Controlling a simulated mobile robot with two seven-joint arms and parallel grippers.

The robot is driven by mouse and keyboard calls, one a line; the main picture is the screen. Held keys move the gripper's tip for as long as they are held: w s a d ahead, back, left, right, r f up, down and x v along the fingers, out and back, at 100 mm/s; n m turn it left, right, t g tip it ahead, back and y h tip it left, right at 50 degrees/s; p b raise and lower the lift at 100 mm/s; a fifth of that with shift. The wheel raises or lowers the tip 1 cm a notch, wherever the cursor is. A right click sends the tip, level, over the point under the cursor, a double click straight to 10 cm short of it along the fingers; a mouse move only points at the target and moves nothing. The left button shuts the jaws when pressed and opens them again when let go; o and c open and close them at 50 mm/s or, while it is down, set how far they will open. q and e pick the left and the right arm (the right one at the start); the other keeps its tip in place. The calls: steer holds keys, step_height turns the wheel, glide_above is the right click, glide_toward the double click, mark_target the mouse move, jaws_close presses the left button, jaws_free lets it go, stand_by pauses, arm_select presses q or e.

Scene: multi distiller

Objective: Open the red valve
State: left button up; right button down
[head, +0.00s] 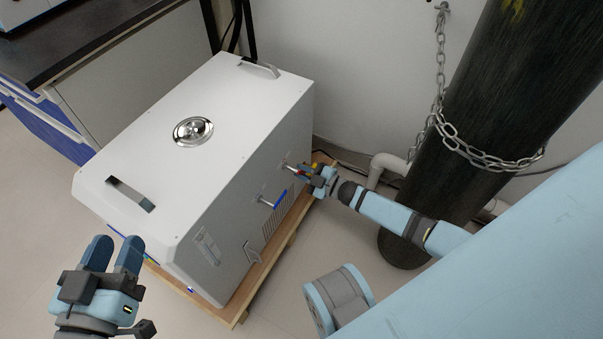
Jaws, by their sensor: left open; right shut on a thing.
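The white distiller box (185,190) stands on a low wooden pallet. On its right-hand side face are two small taps: a red valve (299,172) toward the back and a blue valve (280,199) nearer the front. My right gripper (306,174) is at the red valve and shut on it; its fingers partly hide the handle, so the handle's exact angle is hard to tell. My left gripper (114,248) is open and empty, in front of the distiller's near left corner, apart from it.
A dark gas cylinder (500,90) with a chain (480,157) stands at the right, close to my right arm. The pallet (240,310) edge juts out below the box. A dark-topped bench is at upper left. Floor at the front is clear.

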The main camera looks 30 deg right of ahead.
steer(key=n, duration=0.2)
steer(key=r+n, duration=0.1)
steer(key=n, duration=0.2)
steer(key=shift+w+d+r+n, duration=0.2)
steer(key=shift+d+n, duration=0.1)
steer(key=shift+d, duration=0.1)
steer(key=shift+d+r+n, duration=0.1)
steer(key=shift+r+n, duration=0.2)
steer(key=shift+n, duration=0.75)
steer(key=shift+r+n, duration=0.3)
steer(key=shift+n, duration=0.75)
steer(key=c, duration=1.1)
jaws_free()
